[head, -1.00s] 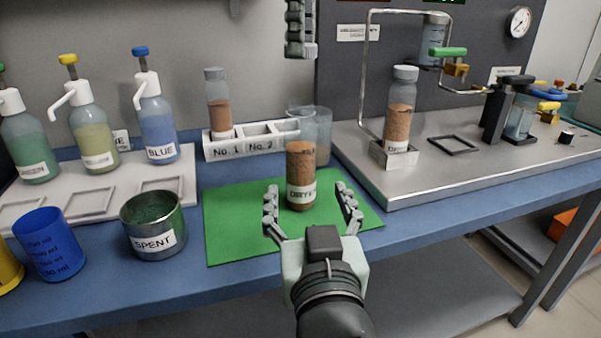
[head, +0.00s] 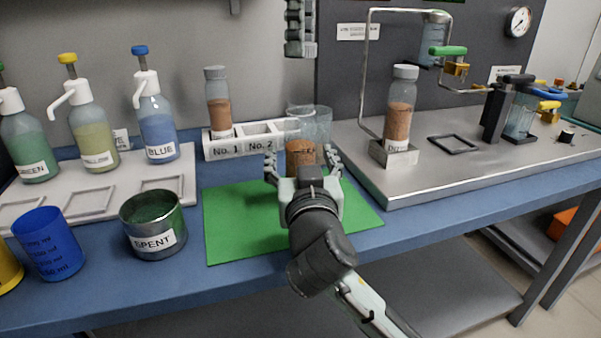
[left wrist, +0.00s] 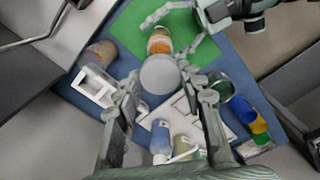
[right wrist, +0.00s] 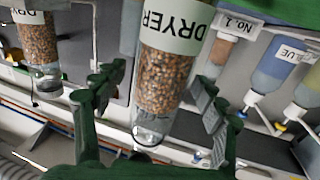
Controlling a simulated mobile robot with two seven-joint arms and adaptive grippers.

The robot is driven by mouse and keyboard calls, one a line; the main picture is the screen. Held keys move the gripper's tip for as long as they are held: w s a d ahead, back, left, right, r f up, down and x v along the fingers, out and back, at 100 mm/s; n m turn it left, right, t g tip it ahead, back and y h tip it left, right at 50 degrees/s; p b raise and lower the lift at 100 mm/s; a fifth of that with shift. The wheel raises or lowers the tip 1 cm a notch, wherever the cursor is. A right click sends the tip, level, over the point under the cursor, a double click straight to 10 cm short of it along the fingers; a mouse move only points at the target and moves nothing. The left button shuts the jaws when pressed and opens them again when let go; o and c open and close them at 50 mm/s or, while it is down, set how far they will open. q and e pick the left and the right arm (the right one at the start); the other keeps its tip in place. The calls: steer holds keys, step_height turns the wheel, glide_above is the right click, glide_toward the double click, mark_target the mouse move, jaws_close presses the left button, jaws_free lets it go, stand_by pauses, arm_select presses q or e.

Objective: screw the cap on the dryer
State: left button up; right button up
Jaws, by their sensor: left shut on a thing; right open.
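The open dryer jar (head: 300,152), filled with brown grains, stands upright on the green mat (head: 235,225). Its DRYER label shows in the right wrist view (right wrist: 165,75), where the picture is upside down and its clear neck bears no cap. My right gripper (head: 301,166) is open, with one finger on each side of the jar. My left gripper (head: 300,45) hangs high above and behind the jar. In the left wrist view it is shut on a round grey cap (left wrist: 160,74), with the jar (left wrist: 160,43) beyond. The cap is hard to make out in the head view.
Behind the jar stand a clear beaker (head: 318,120) and a white rack (head: 248,150) holding a capped jar. A capped jar (head: 398,120) stands on the metal tray (head: 420,185) at right. The mat's front is clear.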

steer(key=shift+c, duration=0.4)
jaws_close()
arm_select(q)
glide_above(302, 109)
steer(key=shift+s+f, duration=0.1)
steer(key=shift+f, duration=2.35)
steer(key=shift+f, duration=0.15)
steer(key=shift+f, duration=0.75)
steer(key=shift+f, duration=0.55)
